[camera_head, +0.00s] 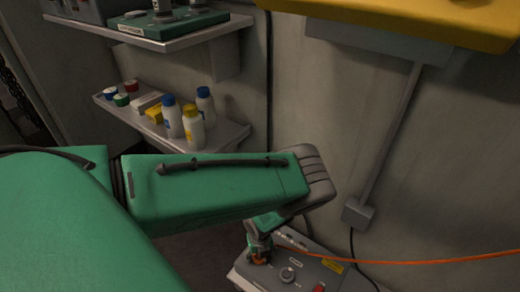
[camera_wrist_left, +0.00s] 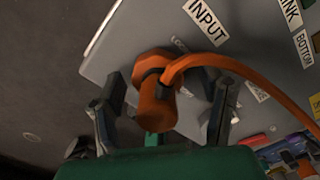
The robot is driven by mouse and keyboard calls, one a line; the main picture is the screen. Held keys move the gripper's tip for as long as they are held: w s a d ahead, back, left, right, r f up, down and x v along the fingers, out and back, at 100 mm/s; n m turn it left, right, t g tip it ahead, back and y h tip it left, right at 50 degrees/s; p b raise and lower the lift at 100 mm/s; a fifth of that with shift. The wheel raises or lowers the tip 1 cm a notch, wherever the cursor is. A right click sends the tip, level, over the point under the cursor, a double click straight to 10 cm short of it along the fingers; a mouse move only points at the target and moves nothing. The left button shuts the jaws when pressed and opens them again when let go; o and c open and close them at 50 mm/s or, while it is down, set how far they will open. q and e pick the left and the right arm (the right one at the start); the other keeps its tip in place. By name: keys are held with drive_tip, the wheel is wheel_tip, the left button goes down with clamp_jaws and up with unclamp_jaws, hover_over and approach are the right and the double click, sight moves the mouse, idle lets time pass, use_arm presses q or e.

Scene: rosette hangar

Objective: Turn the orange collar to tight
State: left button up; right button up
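The orange collar (camera_wrist_left: 155,100) sits on a grey panel (camera_wrist_left: 130,45) beside a white INPUT label (camera_wrist_left: 206,20). An orange cable (camera_wrist_left: 215,62) runs from it to the right. My left gripper (camera_wrist_left: 163,108) is open, with one finger on each side of the collar and gaps visible between. In the head view my left gripper (camera_head: 259,246) points down at the panel's left part, and only a little of the orange collar (camera_head: 260,261) shows below it. A label near the collar is partly hidden, so the tight mark cannot be read. My right gripper is not in view.
The panel (camera_head: 330,284) carries a round knob (camera_head: 287,274) and a red part (camera_head: 319,287). The cable (camera_head: 440,261) stretches right across the wall. A shelf (camera_head: 226,137) with bottles (camera_head: 193,128) stands behind my left arm. A yellow housing (camera_head: 420,18) hangs at upper right.

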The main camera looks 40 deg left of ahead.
use_arm(q)
drive_tip(key=shift+r, duration=0.1)
wheel_tip(320, 180, up, 12)
drive_tip(key=shift+f, duration=0.15)
idle(0.4)
drive_tip(key=shift+s, duration=0.1)
idle(0.4)
